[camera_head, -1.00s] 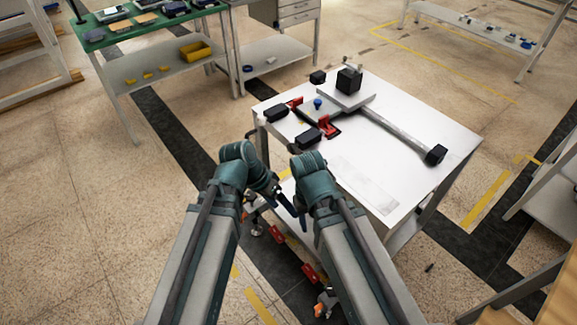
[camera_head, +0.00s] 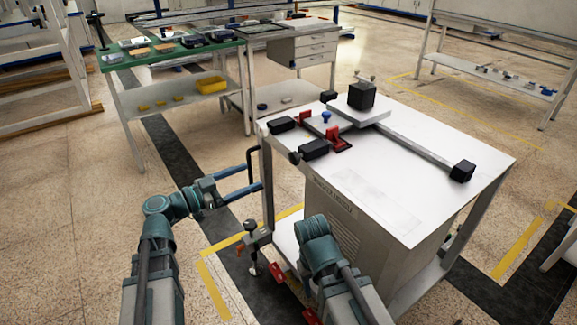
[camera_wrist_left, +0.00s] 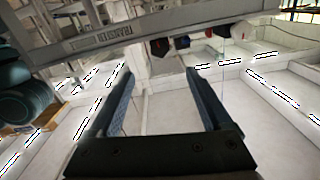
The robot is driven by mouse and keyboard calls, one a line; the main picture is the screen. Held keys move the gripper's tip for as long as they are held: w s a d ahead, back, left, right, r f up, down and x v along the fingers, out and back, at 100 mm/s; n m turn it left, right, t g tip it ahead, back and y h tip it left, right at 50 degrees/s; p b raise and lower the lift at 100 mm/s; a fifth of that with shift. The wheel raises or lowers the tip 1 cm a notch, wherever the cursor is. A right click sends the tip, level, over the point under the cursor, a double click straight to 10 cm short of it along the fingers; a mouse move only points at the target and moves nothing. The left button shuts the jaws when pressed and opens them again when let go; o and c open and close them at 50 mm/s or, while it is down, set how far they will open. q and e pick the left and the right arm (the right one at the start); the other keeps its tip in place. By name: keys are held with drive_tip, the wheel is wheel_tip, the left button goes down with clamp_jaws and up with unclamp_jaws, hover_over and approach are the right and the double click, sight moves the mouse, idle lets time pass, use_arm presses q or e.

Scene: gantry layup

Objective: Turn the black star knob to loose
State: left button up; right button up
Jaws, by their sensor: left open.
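A small black piece (camera_head: 294,157) at the front-left edge of the white table (camera_head: 440,165) may be the black star knob; its lobes are too small to make out. In the left wrist view a dark lobed shape (camera_wrist_left: 158,47) hangs at the beam's lower edge, beyond the fingers. My left gripper (camera_head: 256,177) is open and empty, left of the table and below its top, apart from the black piece. Its two blue fingers also show spread in the left wrist view (camera_wrist_left: 158,88).
On the table are red clamps (camera_head: 340,143), black blocks (camera_head: 314,149), a blue knob (camera_head: 326,117) and a long grey bar (camera_head: 420,148) ending in a black block. A green-topped bench (camera_head: 170,52) stands behind left.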

sight(292, 159)
use_arm(q)
drive_tip(key=x, duration=1.3)
drive_tip(key=shift+w+d, duration=0.25)
drive_tip(key=shift+d, duration=0.1)
clamp_jaws()
